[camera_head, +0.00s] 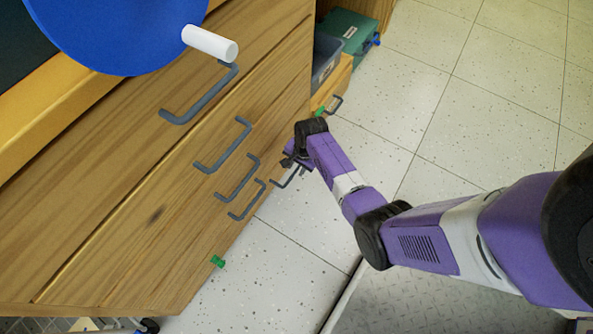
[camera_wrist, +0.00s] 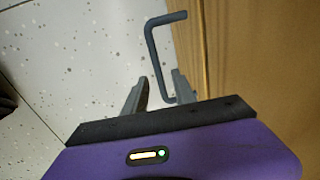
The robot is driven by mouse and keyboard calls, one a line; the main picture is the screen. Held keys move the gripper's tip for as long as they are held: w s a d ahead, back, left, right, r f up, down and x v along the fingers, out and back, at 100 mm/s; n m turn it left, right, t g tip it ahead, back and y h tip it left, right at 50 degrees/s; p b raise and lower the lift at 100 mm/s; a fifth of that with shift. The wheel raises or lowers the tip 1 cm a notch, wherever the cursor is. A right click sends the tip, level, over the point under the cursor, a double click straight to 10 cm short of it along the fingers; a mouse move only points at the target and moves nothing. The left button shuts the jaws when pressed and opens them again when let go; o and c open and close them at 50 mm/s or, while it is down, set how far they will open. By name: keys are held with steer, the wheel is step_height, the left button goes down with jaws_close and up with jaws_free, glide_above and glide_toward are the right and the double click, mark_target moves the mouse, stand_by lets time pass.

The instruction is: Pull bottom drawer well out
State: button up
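The wooden drawer unit (camera_head: 140,215) fills the left of the head view, with several grey bar handles down its front. The lowest handle (camera_head: 288,178) shows against the floor by the unit's bottom edge, next to my gripper (camera_head: 294,160). In the wrist view, this grey handle (camera_wrist: 155,55) stands out from the wooden front (camera_wrist: 250,55). My gripper (camera_wrist: 160,92) is open, its two fingers apart. The handle's near end lies between the fingertips, close to the right finger; I cannot tell whether they touch. The drawer's own edges are hidden, and no drawer visibly stands out.
A blue disc (camera_head: 115,35) with a white knob (camera_head: 210,43) overhangs the upper drawers. A grey bin (camera_head: 325,60) and a green case (camera_head: 350,33) stand beyond the unit. A green peg (camera_head: 217,262) is at its bottom edge. The speckled tile floor (camera_head: 430,85) is open to the right.

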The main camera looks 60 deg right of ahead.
steer(key=shift+f, duration=0.45)
jaws_close()
stand_by(1.2)
